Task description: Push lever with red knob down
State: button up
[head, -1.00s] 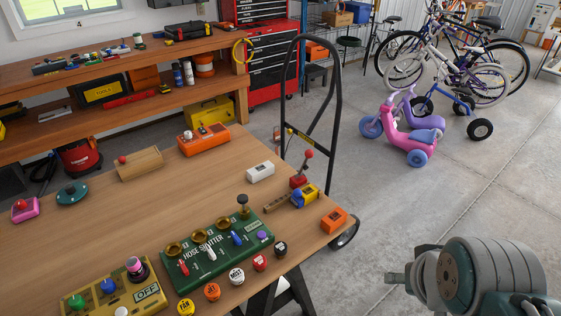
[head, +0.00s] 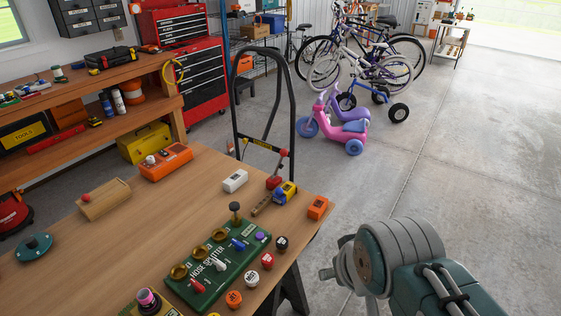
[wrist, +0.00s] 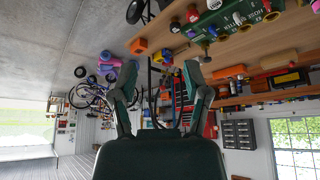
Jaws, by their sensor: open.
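A small lever with a red knob (head: 283,153) stands on a red base (head: 273,183) near the far right part of the workbench. Its shaft rises from the base and leans slightly right. The trolley frame is just behind it. My gripper (wrist: 149,62) is open and empty in the wrist view, with its two fingers spread. In the head view my arm is at the lower right, beyond the bench's right edge, well apart from the lever. I cannot make out the lever clearly in the wrist view, which is upside down.
A green hose splitter (head: 220,265) lies nearer. A wooden box with a red ball (head: 104,199) is at left. Open floor lies right of the bench.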

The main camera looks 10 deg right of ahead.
aim_at(283, 152)
jog(key=i+l, duration=0.1)
jog(key=l, duration=0.15)
jog(key=i+l, duration=0.4)
jog(key=i+l+z, duration=0.1)
jog(key=i+l, duration=0.15)
jog(key=l, duration=0.25)
